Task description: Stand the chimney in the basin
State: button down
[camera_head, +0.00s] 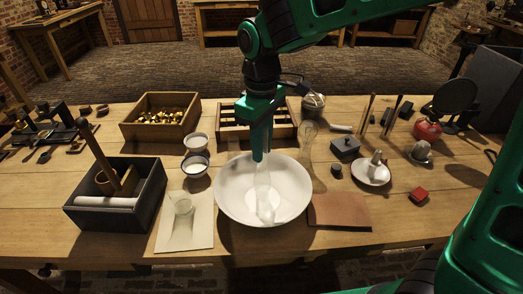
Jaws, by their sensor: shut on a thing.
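The white basin (234,199) sits at the front middle of the wooden table. My gripper (261,153) points down over the basin's far part and is shut on the chimney (263,186), a tall clear glass tube. The chimney hangs roughly upright below the fingers, within the basin's outline, with its lower end near the basin's middle. Whether that lower end touches the basin floor I cannot tell. The fingers cover the chimney's top.
A brown mat (339,211) lies close on the right. Two small bowls (195,166) stand at the left rim. A slatted wooden rack (229,127) and a clear glass vessel (308,135) stand behind.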

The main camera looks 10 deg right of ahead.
jog(key=shift+f, duration=0.85)
jog(key=c, duration=1.5)
grip_release()
jog(key=shift+f, duration=0.1)
jog(key=shift+c, duration=0.2)
notch_tip(320, 180, up, 12)
jog(key=shift+r, duration=0.15)
